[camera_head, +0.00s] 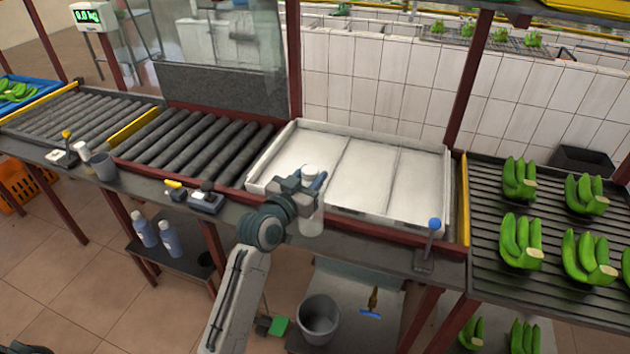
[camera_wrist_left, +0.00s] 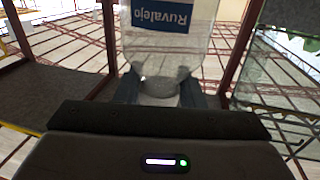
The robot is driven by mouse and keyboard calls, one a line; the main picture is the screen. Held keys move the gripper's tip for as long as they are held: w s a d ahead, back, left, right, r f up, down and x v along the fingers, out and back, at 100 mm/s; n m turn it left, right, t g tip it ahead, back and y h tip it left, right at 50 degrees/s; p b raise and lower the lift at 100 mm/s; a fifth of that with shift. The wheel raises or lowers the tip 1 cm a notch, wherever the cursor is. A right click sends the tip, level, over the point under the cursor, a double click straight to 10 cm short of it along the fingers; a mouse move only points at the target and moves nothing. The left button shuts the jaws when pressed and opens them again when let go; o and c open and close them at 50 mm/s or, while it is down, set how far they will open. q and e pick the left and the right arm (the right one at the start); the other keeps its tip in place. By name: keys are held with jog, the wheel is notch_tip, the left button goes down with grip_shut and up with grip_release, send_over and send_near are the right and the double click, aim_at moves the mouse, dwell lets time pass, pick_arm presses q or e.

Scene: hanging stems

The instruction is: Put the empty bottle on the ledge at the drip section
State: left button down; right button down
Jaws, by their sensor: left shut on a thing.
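The bottle (camera_head: 312,222) is clear and looks empty, with a white top, in the head view. In the left wrist view the bottle (camera_wrist_left: 168,45) carries a blue label reading "Ruvalejo". My left gripper (camera_head: 312,184) is shut on its narrow part near the top and holds it roughly upright, at the front edge of the white tray section. The dark ledge (camera_head: 372,246) runs along the front of the line. Whether the bottle's base touches the ledge cannot be told. My right gripper is not in view.
A blue-knobbed lever (camera_head: 428,240) stands on the ledge to the right. A control box (camera_head: 205,200) and a grey cup (camera_head: 103,166) sit on it to the left. The white tray (camera_head: 385,175) is empty. Green bananas (camera_head: 520,240) lie on the slatted rack at right.

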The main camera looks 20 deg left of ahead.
pick_arm(q)
jog(key=shift+w+d+f, duration=0.15)
jog(key=shift+w+d, duration=0.25)
jog(key=shift+w, duration=0.2)
notch_tip(320, 180, down, 3)
jog(key=shift+f+p, duration=0.2)
jog(key=shift+p, duration=0.3)
jog(key=shift+f, duration=0.1)
jog(key=c, duration=1.4)
grip_release()
jog(key=shift+f, duration=0.1)
jog(key=o, duration=0.5)
jog(key=shift+a, duration=0.1)
jog(key=shift+c, duration=0.2)
jog(key=shift+r, duration=0.2)
